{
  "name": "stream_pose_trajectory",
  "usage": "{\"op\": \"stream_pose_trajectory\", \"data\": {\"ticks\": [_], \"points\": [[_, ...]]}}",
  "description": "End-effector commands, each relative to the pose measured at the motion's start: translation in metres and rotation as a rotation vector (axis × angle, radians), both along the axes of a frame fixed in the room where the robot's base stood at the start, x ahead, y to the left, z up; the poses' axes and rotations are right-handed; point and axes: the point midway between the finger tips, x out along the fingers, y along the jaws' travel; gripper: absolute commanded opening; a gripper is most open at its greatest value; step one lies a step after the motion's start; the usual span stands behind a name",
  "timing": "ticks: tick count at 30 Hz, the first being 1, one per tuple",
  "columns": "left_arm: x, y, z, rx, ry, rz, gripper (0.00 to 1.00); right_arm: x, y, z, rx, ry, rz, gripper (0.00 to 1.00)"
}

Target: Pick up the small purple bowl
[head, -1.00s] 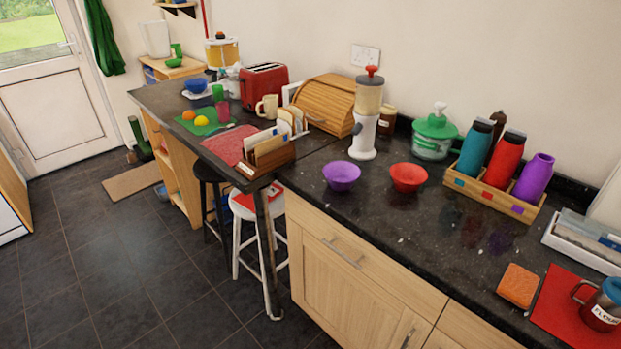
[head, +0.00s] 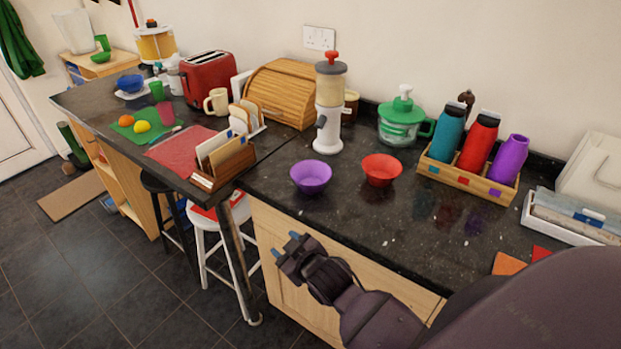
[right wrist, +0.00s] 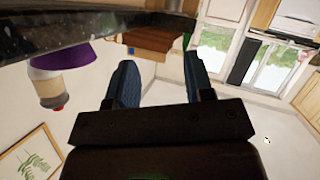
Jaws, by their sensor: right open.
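The small purple bowl (head: 311,177) stands upright on the dark granite counter, left of a red bowl (head: 381,169) and in front of a white dispenser. My right gripper (head: 284,247) is open and empty, in front of the counter's front edge, below and nearer than the purple bowl. In the right wrist view the open fingers (right wrist: 160,82) have nothing between them. A purple shape, likely the bowl (right wrist: 62,58), shows there at upper left, partly hidden by the counter edge. My left gripper is not in view.
The white dispenser (head: 328,115) stands close behind the purple bowl. A wooden letter rack (head: 222,163) stands to its left. A crate (head: 468,181) of coloured bottles is at right. The counter front (head: 290,255) is near my right gripper. Two stools stand at left.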

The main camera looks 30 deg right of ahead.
Motion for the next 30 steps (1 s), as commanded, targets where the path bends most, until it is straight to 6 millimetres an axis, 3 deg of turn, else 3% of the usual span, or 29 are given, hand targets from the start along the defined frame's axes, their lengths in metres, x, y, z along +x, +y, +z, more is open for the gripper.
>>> {"op": "stream_pose_trajectory", "data": {"ticks": [1, 6, 9, 13, 17, 21, 25, 30], "points": [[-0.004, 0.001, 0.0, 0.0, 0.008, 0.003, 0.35, 0.022, 0.009, 0.014, -0.058, -0.01, 0.021, 0.48], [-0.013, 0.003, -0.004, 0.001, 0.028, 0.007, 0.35, 0.079, 0.025, 0.042, -0.356, 0.029, 0.058, 0.48], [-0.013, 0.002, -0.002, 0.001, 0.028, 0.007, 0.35, 0.109, 0.026, 0.058, -0.604, 0.098, 0.06, 0.48], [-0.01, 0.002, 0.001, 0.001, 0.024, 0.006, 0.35, 0.131, 0.015, 0.073, -0.96, 0.259, 0.037, 0.48], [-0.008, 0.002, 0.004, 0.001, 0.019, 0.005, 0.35, 0.132, -0.006, 0.083, -1.273, 0.483, 0.005, 0.48], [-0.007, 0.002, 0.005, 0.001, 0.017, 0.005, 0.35, 0.118, -0.028, 0.089, -1.528, 0.77, -0.008, 0.48], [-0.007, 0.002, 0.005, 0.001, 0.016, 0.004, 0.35, 0.098, -0.042, 0.091, -1.666, 1.013, 0.015, 0.48], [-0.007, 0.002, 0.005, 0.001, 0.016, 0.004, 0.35, 0.083, -0.05, 0.091, -1.73, 1.184, 0.067, 0.48]]}}
